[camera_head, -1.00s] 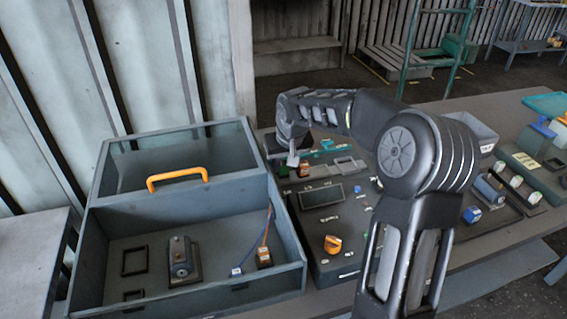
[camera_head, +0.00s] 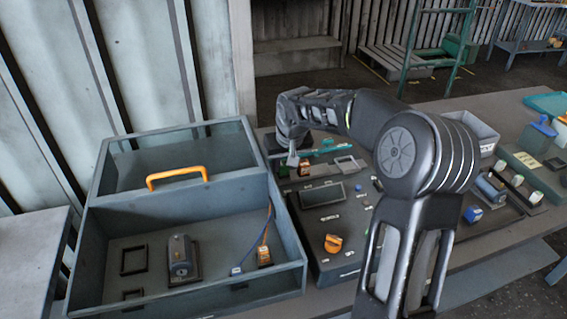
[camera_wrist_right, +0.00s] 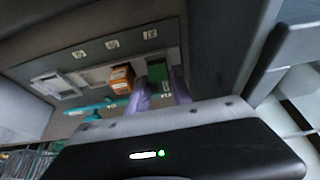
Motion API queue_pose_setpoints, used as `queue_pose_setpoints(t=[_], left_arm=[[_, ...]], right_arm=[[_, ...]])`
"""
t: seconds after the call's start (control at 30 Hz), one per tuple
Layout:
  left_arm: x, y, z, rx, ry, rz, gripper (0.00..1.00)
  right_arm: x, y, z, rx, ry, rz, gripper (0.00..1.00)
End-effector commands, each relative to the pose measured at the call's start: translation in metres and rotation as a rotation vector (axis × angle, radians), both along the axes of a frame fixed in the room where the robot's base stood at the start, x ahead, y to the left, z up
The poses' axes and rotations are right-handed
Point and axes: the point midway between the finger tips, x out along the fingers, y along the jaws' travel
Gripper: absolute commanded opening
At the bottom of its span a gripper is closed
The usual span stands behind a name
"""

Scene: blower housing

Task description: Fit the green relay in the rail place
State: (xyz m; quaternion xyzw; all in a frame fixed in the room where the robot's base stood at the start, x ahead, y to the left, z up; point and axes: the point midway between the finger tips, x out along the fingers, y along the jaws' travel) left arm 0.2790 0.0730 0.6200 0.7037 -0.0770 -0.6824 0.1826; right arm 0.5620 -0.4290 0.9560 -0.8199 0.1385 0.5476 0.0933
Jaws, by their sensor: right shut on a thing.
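The green relay (camera_wrist_right: 158,69) shows in the right wrist view between the purple-tinted fingertips of my right gripper (camera_wrist_right: 163,88), which is shut on it. It is beside an orange relay (camera_wrist_right: 121,78) on the panel, with a small gap. In the head view my right gripper (camera_head: 293,160) points down at the panel's far left part, just left of the orange relay (camera_head: 304,169). My left gripper is not in view.
The grey panel (camera_head: 350,213) carries an orange knob (camera_head: 333,243) and a dark display. A teal bar (camera_wrist_right: 97,106) lies near the relays. Left stands an open grey housing (camera_head: 110,225) with an orange handle (camera_head: 177,177). Bins and parts stand at right.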

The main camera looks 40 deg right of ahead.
Motion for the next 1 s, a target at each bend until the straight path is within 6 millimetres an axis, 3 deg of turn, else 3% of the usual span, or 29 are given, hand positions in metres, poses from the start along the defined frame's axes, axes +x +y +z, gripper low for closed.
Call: queue_pose_setpoints(t=[0.27, 0.3, 0.6, 1.0], left_arm=[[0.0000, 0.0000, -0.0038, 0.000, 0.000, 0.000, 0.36], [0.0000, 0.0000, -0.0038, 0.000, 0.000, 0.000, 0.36], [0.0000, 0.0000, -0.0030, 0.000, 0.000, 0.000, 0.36], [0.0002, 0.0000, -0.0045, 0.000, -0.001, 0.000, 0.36]], right_arm=[[0.0001, 0.0001, -0.0043, 0.000, 0.000, 0.000, 0.01], [0.0001, 0.0002, -0.0043, 0.000, 0.000, 0.000, 0.27], [0.0000, 0.0001, -0.0038, 0.000, 0.000, 0.000, 0.52], [-0.0023, 0.0009, 0.0034, -0.001, -0.002, 0.000, 0.52]])
